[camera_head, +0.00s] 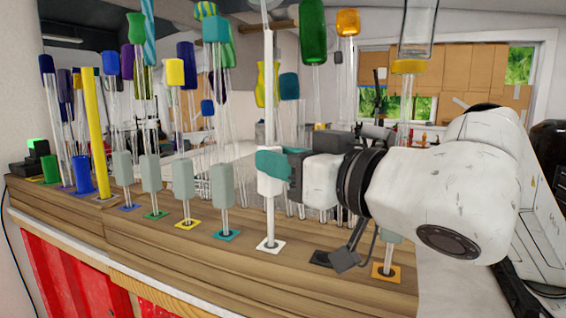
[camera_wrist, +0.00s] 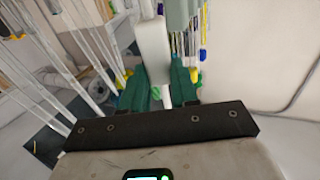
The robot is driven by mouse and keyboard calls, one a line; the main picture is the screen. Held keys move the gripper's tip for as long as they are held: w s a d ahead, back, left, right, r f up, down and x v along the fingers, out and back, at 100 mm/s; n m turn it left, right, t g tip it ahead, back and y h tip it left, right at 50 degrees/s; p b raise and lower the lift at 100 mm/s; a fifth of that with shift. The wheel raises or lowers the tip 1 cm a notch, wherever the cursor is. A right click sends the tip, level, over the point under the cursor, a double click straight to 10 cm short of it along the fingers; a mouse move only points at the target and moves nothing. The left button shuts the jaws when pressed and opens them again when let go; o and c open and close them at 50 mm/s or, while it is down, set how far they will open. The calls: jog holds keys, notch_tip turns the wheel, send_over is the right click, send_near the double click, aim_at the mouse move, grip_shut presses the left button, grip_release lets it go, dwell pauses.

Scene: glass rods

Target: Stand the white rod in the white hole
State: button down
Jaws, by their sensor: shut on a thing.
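The white rod (camera_head: 269,90) is upright in the head view, a long pale shaft with a white block (camera_head: 270,185) low on it. A thin shaft runs down from the block to the white square (camera_head: 264,245) that marks the white hole. The shaft's foot appears to meet this square; how deep it sits I cannot tell. My gripper (camera_head: 270,163), with teal fingers, is shut on the white rod at the block's height.
Several grey-green blocks on thin shafts, such as one (camera_head: 222,185) over a teal square (camera_head: 226,235), line the wooden bench (camera_head: 150,235). A yellow rod (camera_head: 95,130) stands at left. Many coloured-topped glass rods crowd behind. A dark square (camera_head: 320,258) lies right of the white one.

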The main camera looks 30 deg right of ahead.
aim_at(277, 181)
jog(key=shift+f+b, duration=1.35)
jog(key=shift+b, duration=0.25)
jog(key=shift+f+b, duration=0.4)
jog(key=shift+b, duration=0.3)
jog(key=c, duration=0.8)
grip_release()
jog(key=shift+r, duration=0.15)
jog(key=s+r, duration=0.8)
jog(key=s, duration=0.1)
jog(key=s+r, duration=0.4)
jog(key=s, duration=0.1)
jog(key=shift+a+r, duration=0.15)
jog(key=shift+r, duration=0.2)
